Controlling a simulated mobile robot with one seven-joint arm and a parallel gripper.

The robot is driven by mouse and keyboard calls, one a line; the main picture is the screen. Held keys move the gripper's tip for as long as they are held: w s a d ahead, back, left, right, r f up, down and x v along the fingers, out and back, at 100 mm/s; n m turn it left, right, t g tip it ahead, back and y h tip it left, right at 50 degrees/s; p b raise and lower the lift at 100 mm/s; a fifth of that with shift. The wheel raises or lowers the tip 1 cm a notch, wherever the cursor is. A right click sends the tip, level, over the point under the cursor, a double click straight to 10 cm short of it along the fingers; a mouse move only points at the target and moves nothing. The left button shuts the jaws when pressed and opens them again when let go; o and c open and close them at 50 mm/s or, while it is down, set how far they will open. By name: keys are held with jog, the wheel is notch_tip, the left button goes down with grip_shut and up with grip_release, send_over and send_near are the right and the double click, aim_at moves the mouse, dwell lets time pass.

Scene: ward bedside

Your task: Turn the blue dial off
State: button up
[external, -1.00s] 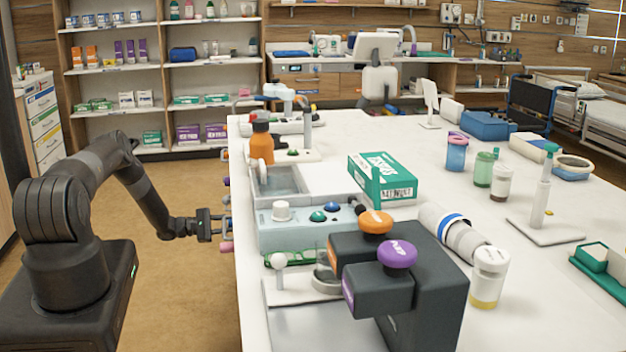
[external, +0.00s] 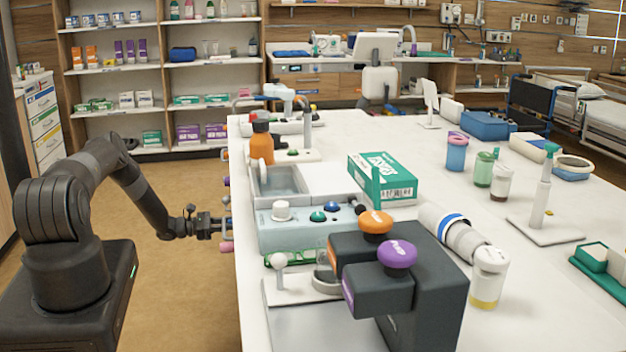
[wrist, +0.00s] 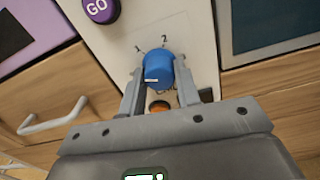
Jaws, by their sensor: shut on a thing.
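The blue dial (wrist: 158,68) sits on a pale panel (wrist: 200,35) in the wrist view. The numerals 1 and 2 are printed above it, and a small white mark shows on its lower face. My gripper (wrist: 160,76) is shut on the dial, with one finger on each side. In the external view my gripper (external: 222,226) reaches the front side of the long white counter. The dial cannot be made out there. Any off marking is not visible in the wrist view.
A purple GO button (wrist: 101,8) is above left of the dial. An orange part (wrist: 158,106) shows just below the dial, partly hidden. A drawer handle (wrist: 50,122) sticks out at the left. Several coloured knobs line the counter's front side near my gripper.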

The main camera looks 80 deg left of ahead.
jog(key=shift+n, duration=2)
jog(key=o, duration=1)
jog(key=s, duration=1.1)
jog(key=shift+w, duration=0.1)
